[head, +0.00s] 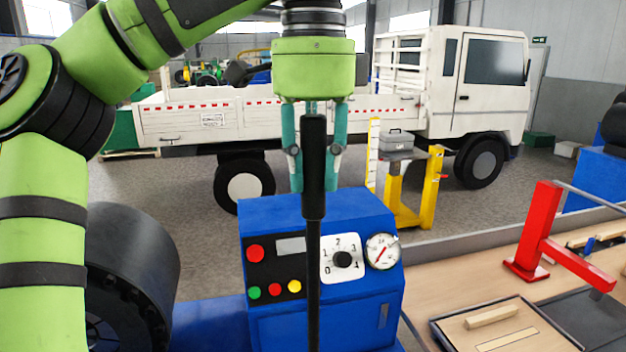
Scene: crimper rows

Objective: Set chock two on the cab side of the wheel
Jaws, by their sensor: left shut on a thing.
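The white truck (285,115) stands across the back, with its cab (490,85) at the right. Its rear wheel (243,187) and its front wheel (484,163) are on the floor. My left gripper (313,180), with teal fingers, is shut on the black grip of an upright long-handled tool (313,170). The tool's thin dark rod runs down past the bottom edge of the picture, so its lower end is hidden. I cannot make out a chock at either wheel. My right gripper is not in view.
A blue crimper machine (280,215) with dial and buttons stands behind the rod. A yellow stand (432,190) carries a grey toolbox (397,139). A wooden bench (470,265) with a red post (537,230) is at the right. A large black roller (135,265) is at the lower left.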

